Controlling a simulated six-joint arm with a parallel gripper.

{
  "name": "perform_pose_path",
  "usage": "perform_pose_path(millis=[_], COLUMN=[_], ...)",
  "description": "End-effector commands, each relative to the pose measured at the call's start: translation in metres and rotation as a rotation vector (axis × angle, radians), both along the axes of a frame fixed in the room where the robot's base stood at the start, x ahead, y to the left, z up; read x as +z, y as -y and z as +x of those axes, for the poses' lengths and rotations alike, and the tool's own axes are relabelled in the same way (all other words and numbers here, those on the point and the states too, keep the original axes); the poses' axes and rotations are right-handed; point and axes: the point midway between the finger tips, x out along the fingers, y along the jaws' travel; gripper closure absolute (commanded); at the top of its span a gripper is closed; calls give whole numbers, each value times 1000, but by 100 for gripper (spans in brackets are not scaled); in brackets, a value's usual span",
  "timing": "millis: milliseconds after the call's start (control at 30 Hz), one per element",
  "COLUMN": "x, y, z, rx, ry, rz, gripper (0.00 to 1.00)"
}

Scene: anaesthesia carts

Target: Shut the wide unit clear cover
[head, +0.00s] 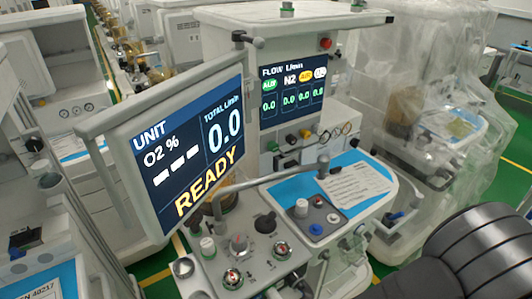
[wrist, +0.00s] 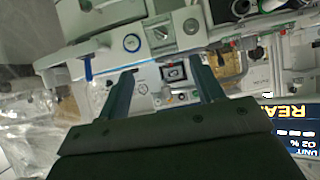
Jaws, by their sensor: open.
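A wide anaesthesia unit stands in the middle of the head view, with a tilted monitor (head: 187,147) reading READY and a flow panel (head: 292,87) behind it. I cannot clearly single out a clear cover on this unit in either view. In the wrist view my gripper (wrist: 163,84) is open, with its two dark fingers spread apart and nothing seen between them. The fingers point toward the unit's front; a small panel with a dark square window (wrist: 174,72) shows between them, and I cannot tell whether they touch it. My gripper's fingers are not seen in the head view.
A grey knob panel (head: 240,254) and a blue worktop with a paper label (head: 356,187) lie at the unit's front. A plastic-draped unit (head: 425,90) stands at right. Other carts crowd the left. Green floor (head: 512,160) shows at right.

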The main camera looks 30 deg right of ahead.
Motion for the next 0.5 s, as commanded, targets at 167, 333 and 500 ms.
perform_pose_path(millis=[167,333,500], x=[1,-12,-33], y=[3,2,1], z=[6,24,53], rx=[8,9,10], ry=[-103,-102,-101], rz=[2,4,5], gripper=[75,100,100])
